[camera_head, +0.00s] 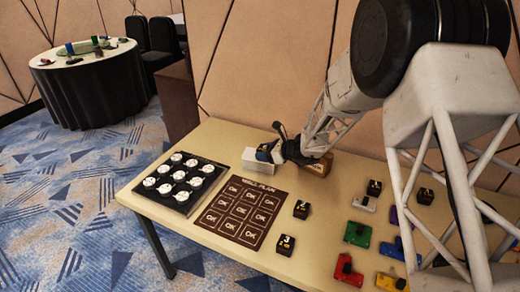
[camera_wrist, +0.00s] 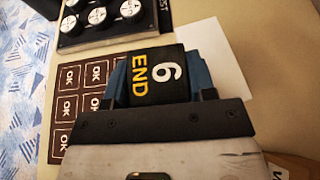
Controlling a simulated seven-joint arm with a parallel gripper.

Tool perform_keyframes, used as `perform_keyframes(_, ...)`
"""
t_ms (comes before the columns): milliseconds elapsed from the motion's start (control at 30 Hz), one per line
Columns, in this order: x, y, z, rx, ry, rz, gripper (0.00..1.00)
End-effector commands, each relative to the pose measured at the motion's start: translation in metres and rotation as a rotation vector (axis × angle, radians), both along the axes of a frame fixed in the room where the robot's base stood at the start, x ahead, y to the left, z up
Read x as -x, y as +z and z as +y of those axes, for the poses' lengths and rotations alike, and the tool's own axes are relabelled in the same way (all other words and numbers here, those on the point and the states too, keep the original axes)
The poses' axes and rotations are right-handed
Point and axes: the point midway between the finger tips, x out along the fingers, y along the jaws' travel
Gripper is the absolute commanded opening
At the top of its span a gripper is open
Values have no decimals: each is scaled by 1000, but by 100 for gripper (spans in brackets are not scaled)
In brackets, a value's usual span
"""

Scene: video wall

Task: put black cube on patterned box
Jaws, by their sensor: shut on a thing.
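My gripper (camera_head: 268,153) is over the back of the table, above or beside a white block (camera_head: 258,160). In the wrist view its blue fingers (camera_wrist: 160,85) are shut on a black cube (camera_wrist: 152,78) marked "6" and "END" in white and yellow. Other black cubes with yellow marks stand on the table: one (camera_head: 301,209) right of the brown mat, one (camera_head: 284,244) nearer the front, and two (camera_head: 374,187) (camera_head: 425,195) farther right. I cannot tell which thing is the patterned box.
A brown mat (camera_head: 243,210) with "OK" squares lies mid-table. A black tray (camera_head: 163,198) with white round pieces is at left. Coloured blocks, such as green (camera_head: 357,234) and red (camera_head: 347,269), lie at right. A round table (camera_head: 88,80) stands far off.

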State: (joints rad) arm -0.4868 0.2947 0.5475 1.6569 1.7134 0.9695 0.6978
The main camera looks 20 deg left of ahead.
Motion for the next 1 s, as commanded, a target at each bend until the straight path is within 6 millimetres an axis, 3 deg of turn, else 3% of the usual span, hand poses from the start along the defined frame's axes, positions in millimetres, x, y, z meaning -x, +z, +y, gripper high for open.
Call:
perform_keyframes(533,-58,-7,43,0,1,0,26)
perform_keyframes(1000,-67,-7,49,0,0,-1,26)
